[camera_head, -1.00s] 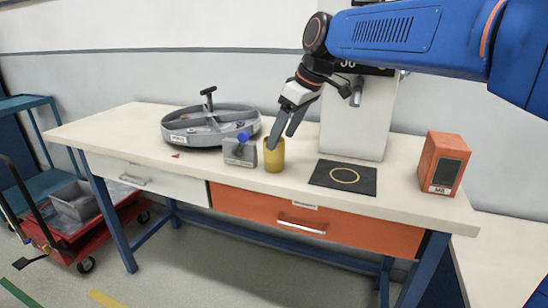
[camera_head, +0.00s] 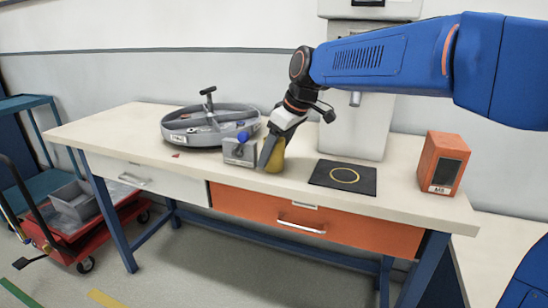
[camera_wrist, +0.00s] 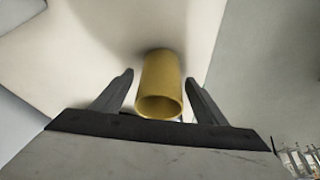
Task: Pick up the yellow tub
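The yellow tub (camera_head: 276,160) stands on the workbench, just right of a small grey block with a blue knob. My gripper (camera_head: 268,152) is down at the tub, and a dark finger covers part of it in the head view. In the wrist view, the yellow tub (camera_wrist: 160,88) lies between the two dark fingers of my gripper (camera_wrist: 160,88). The fingers are spread, with a gap on each side of the tub.
The grey block with the blue knob (camera_head: 239,152) is close on the left. A round grey divided tray (camera_head: 180,140) lies behind it. A black mat with a yellow ring (camera_head: 325,180) and an orange box (camera_head: 443,163) are to the right. A white machine (camera_head: 345,130) stands behind.

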